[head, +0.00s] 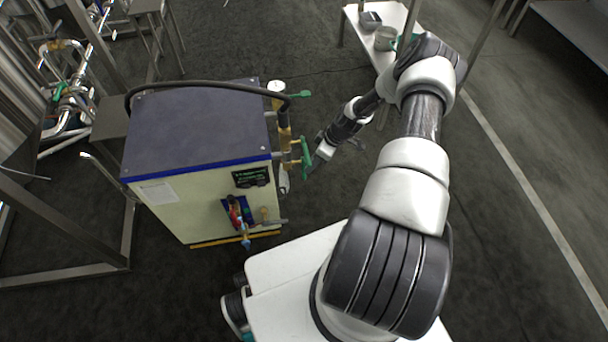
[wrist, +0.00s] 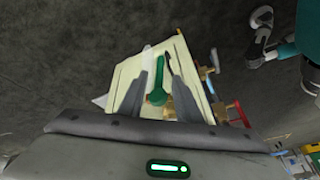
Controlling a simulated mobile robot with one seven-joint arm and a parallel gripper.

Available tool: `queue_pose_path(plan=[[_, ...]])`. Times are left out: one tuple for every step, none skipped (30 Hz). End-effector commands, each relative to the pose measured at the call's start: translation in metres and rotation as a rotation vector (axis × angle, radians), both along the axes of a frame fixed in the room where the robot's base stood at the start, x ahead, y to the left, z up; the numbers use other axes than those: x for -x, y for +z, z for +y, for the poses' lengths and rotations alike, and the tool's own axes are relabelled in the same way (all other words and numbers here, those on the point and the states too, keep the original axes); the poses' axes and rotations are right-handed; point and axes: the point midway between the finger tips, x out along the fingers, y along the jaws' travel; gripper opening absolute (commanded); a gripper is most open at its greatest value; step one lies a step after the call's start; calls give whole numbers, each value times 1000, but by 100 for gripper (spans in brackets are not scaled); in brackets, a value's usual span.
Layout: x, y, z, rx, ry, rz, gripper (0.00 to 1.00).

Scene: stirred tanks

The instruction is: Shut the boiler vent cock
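The boiler (head: 195,130) is a cream cabinet with a dark top and blue trim. Brass pipework on its right side carries an upper green lever (head: 300,94) and a lower green lever (head: 305,157). No label shows which is the vent cock. My gripper (head: 315,161) is beside the lower lever in the head view. In the wrist view, my gripper (wrist: 160,84) has its two dark fingers apart, with a green lever (wrist: 158,92) lying between them in the picture. I see no clear contact; the depth between fingers and lever is hard to judge.
A black hose (head: 200,84) arches over the boiler top. A red-handled valve (head: 235,212) and a small display (head: 251,177) are on the front. Metal frames stand left; the floor at right is open.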

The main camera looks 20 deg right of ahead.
Motion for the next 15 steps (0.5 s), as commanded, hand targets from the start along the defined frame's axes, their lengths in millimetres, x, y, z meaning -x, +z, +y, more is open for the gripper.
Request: queue_pose_path(plan=[[-2, -15, 5, -1, 2, 1, 31], [-3, -21, 8, -1, 1, 2, 31], [-4, -28, 10, 0, 2, 2, 31], [-6, -34, 12, 0, 2, 2, 31], [-7, -39, 14, 0, 2, 2, 31], [-8, -45, 16, 0, 1, 1, 31], [-9, -50, 18, 1, 1, 0, 31], [-10, -54, 20, 0, 1, 1, 31], [-12, -58, 22, 1, 1, 0, 31], [-12, -61, 23, 1, 1, 0, 31], [-13, -64, 24, 1, 0, 1, 31], [-13, -67, 25, 1, 0, 1, 31], [-14, -69, 26, 1, 0, 1, 31], [-14, -70, 26, 1, 0, 1, 31], [-15, -71, 27, 2, 1, 0, 31]])
